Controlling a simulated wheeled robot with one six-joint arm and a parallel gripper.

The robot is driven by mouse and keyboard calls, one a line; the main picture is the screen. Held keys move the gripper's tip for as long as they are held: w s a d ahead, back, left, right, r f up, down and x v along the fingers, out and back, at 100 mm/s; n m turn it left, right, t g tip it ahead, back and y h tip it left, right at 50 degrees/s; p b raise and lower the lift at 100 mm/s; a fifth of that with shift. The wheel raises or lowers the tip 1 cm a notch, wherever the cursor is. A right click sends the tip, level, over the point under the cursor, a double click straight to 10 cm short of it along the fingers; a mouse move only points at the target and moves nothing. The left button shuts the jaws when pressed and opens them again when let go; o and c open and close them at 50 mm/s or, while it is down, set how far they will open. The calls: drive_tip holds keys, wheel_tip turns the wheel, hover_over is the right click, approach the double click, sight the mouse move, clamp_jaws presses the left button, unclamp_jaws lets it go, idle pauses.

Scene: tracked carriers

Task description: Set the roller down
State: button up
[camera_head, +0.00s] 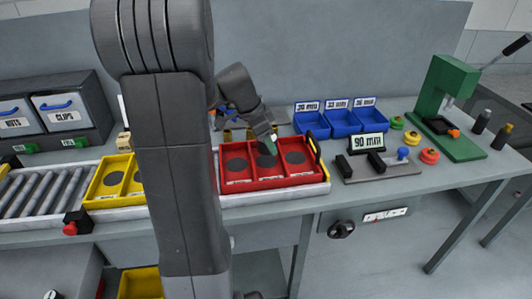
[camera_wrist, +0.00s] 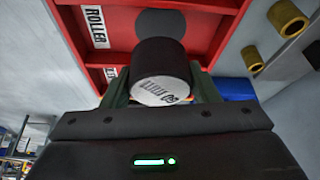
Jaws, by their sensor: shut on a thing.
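My gripper (camera_head: 273,139) is over the red tray (camera_head: 275,183) in the head view, near its middle compartment. In the wrist view my gripper (camera_wrist: 162,88) is shut on the roller (camera_wrist: 158,60), a black cylinder with a pale, printed end face. The roller is held between the two fingers, with the tray (camera_wrist: 118,52) behind it. The tray has three compartments, each with a dark round mark, and white labels; "ROLLER" is readable in the wrist view. One dark mark (camera_wrist: 163,22) shows just beyond the roller. Whether the roller touches the tray floor, I cannot tell.
A yellow tray (camera_head: 98,190) sits on the roller conveyor (camera_head: 40,193) at left. Blue bins (camera_head: 341,124) stand behind right, and a "90 mm" sign (camera_head: 367,142) on a fixture at right. A green press (camera_head: 440,100) stands farther right.

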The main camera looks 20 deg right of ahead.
sight(266, 150)
drive_tip(key=shift+f, duration=2.25)
drive_tip(key=shift+f, duration=0.2)
drive_tip(key=o, duration=1.2)
drive_tip(key=shift+w+a+r, duration=0.1)
drive_tip(key=shift+r, duration=0.4)
drive_tip(key=v, duration=1.1)
drive_tip(key=shift+a+r, duration=0.15)
